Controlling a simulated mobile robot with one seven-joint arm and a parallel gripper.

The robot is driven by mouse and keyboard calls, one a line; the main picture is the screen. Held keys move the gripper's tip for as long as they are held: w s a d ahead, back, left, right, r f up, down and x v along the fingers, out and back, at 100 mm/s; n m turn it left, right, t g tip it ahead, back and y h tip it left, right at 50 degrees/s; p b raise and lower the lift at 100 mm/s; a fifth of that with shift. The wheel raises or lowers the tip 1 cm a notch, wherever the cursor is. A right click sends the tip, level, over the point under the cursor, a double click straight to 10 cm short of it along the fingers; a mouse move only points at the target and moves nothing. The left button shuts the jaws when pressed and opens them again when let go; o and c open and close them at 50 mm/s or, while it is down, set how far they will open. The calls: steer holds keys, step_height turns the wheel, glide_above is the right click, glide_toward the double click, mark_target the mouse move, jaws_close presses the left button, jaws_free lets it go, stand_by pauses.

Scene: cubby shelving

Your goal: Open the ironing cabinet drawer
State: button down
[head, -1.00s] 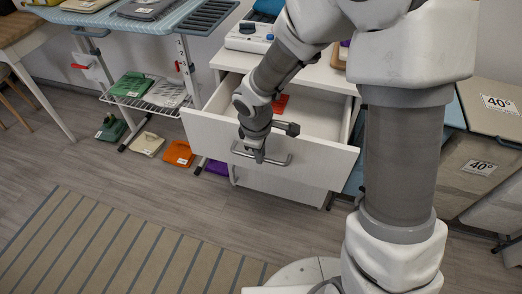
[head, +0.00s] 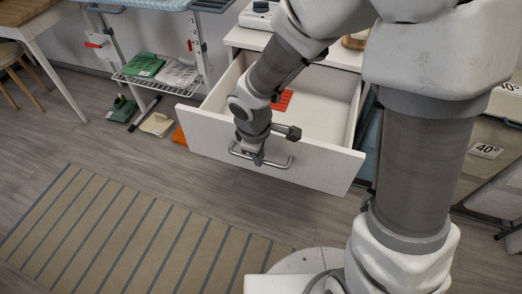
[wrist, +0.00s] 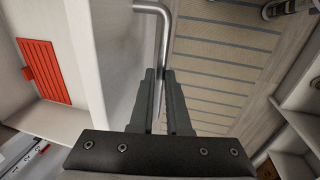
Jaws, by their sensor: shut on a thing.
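The white cabinet drawer (head: 318,165) is pulled well out in the head view, its inside showing. A grey bar handle (head: 284,164) runs along its front. My gripper (head: 258,160) is at the handle's left-middle part and shut on it. In the wrist view the two dark fingers of my gripper (wrist: 162,76) close around the handle (wrist: 164,20) beside the drawer front (wrist: 118,45). A red flat item (head: 283,100) lies inside the drawer; it also shows in the wrist view (wrist: 43,70).
A striped rug (head: 130,235) lies on the floor before the drawer. A wooden table (head: 35,25) stands at the far left.

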steer(key=shift+s, duration=0.25)
steer(key=c, duration=0.9)
jaws_free()
steer(key=shift+a, duration=0.1)
steer(key=s+r+p, duration=0.1)
steer(key=r+p, duration=0.1)
steer(key=r, duration=0.3)
steer(key=s+r+p, duration=0.1)
steer(key=r+p, duration=0.2)
steer(key=r, duration=0.3)
steer(key=s+a+r+p, duration=0.1)
steer(key=r+p, duration=0.2)
steer(key=r, duration=0.3)
steer(key=shift+r, duration=0.1)
